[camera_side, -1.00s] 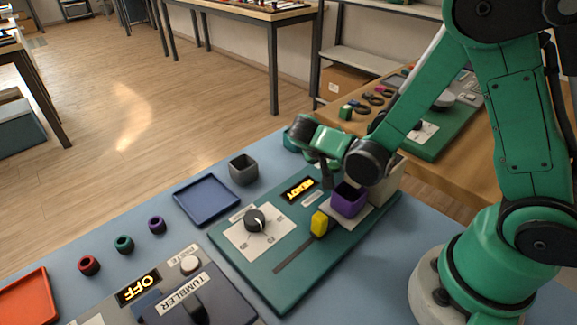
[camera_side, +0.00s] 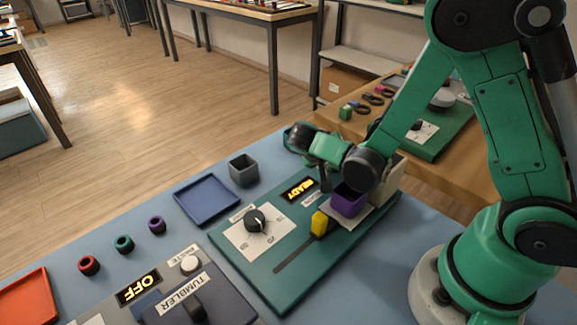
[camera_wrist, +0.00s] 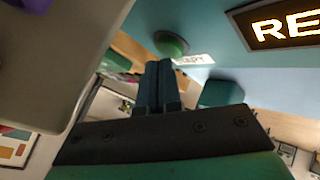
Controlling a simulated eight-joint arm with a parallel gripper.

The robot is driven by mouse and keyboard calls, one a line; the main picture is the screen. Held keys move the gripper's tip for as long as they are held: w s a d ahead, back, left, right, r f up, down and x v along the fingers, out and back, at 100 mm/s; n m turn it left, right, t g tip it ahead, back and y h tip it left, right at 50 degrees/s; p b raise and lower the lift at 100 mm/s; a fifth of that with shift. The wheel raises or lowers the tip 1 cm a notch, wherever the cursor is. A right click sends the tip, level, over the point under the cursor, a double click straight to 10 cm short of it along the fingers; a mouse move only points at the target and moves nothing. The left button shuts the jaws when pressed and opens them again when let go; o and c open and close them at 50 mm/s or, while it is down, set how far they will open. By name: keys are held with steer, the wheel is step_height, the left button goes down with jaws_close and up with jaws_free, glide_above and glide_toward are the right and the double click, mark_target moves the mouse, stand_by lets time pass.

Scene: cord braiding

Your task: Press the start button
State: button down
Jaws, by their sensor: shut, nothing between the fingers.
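A round green button (camera_wrist: 171,43) shows in the wrist view on the teal panel, next to a small white label (camera_wrist: 194,60). I take it to be the start button; the label is too blurred to read surely. My gripper (camera_wrist: 158,68) is shut and empty, its two dark fingers together and pointing towards the button. A small gap seems to show between the tips and the button, but I cannot tell its size. In the side view my gripper (camera_side: 326,184) points down over the teal panel (camera_side: 285,281), beside the lit READY display (camera_side: 299,189). My arm hides the button there.
A purple cup (camera_side: 348,200) and yellow lever (camera_side: 319,223) stand close to my gripper, with a pale block (camera_side: 389,180) behind. A dial (camera_side: 255,220), grey cup (camera_side: 243,170) and blue tray (camera_side: 206,200) lie to the left. The TUMBLER unit (camera_side: 193,296) reads OFF.

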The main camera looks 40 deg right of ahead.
mark_target(333, 174)
steer(key=shift+s+f, duration=0.3)
steer(key=shift+f, duration=0.1)
steer(key=shift+r, duration=0.1)
steer(key=shift+s+d+r, duration=0.1)
steer(key=shift+s+r, duration=0.15)
steer(key=shift+r, duration=0.55)
steer(key=shift+w+r, duration=0.15)
steer(key=shift+r, duration=2.3)
steer(key=s+a+r+n+t+y, duration=0.4)
steer(key=a+r+n+t+y, duration=0.1)
steer(key=a+y, duration=0.3)
steer(key=shift+r+n+y, duration=0.2)
steer(key=shift+n+y, duration=0.3)
steer(key=shift+n, duration=0.3)
